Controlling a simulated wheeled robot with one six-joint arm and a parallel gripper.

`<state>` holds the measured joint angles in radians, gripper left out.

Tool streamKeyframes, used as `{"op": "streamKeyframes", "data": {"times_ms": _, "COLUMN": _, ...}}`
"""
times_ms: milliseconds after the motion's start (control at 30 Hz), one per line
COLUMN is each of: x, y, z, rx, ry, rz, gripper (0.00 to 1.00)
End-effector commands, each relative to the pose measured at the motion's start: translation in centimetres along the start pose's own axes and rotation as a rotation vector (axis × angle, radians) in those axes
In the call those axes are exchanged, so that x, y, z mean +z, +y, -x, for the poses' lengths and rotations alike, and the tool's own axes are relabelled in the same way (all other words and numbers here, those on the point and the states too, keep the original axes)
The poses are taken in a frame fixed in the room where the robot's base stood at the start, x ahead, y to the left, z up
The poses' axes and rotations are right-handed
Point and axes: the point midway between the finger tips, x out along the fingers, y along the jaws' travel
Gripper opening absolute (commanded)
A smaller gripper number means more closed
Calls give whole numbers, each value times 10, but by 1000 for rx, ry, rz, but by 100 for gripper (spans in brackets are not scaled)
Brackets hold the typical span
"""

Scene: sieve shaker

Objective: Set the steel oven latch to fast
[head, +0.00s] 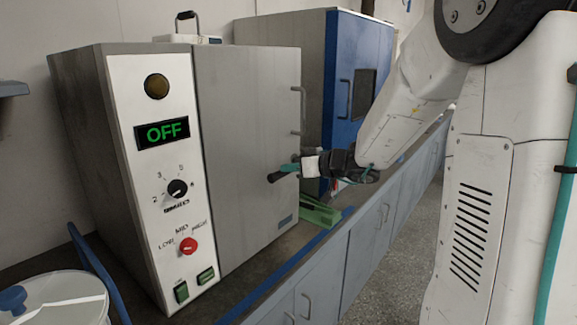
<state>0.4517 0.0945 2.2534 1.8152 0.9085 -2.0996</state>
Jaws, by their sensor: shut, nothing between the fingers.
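The steel oven (245,75) stands on the bench, with a grey door and a white control panel at its left. Its display (162,132) reads OFF in green. Below are a black numbered dial (177,189) and a red knob (189,245) with marks that seem to read LOW, MID and HIGH. No part marked fast can be made out, and I cannot tell which part is the latch. A grey bar handle (301,110) is on the door's right edge.
A blue-fronted cabinet (345,85) stands behind the oven at right. A green object (318,212) lies on the bench below my gripper. A round white-lidded container (55,298) is at lower left. The floor (400,240) beside the bench is partly hidden by my arm.

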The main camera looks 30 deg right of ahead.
Motion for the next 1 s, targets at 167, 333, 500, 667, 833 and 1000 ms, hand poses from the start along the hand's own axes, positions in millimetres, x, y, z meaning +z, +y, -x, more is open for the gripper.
{"op": "streamKeyframes", "data": {"times_ms": 167, "x": 6, "y": -1, "z": -1, "rx": -1, "ry": -9, "rz": -4, "gripper": 0}}
{"op": "streamKeyframes", "data": {"times_ms": 333, "x": 7, "y": -2, "z": -2, "rx": -2, "ry": -12, "rz": -5, "gripper": 0}}
{"op": "streamKeyframes", "data": {"times_ms": 500, "x": 8, "y": -2, "z": -2, "rx": -2, "ry": -14, "rz": -5, "gripper": 0}}
{"op": "streamKeyframes", "data": {"times_ms": 667, "x": -4, "y": -5, "z": 5, "rx": -3, "ry": -9, "rz": 0, "gripper": 0}}
{"op": "streamKeyframes", "data": {"times_ms": 833, "x": -31, "y": -13, "z": 24, "rx": -6, "ry": -2, "rz": 7, "gripper": 0}}
{"op": "streamKeyframes", "data": {"times_ms": 1000, "x": -29, "y": -13, "z": 68, "rx": -1, "ry": 0, "rz": 2, "gripper": 0}}
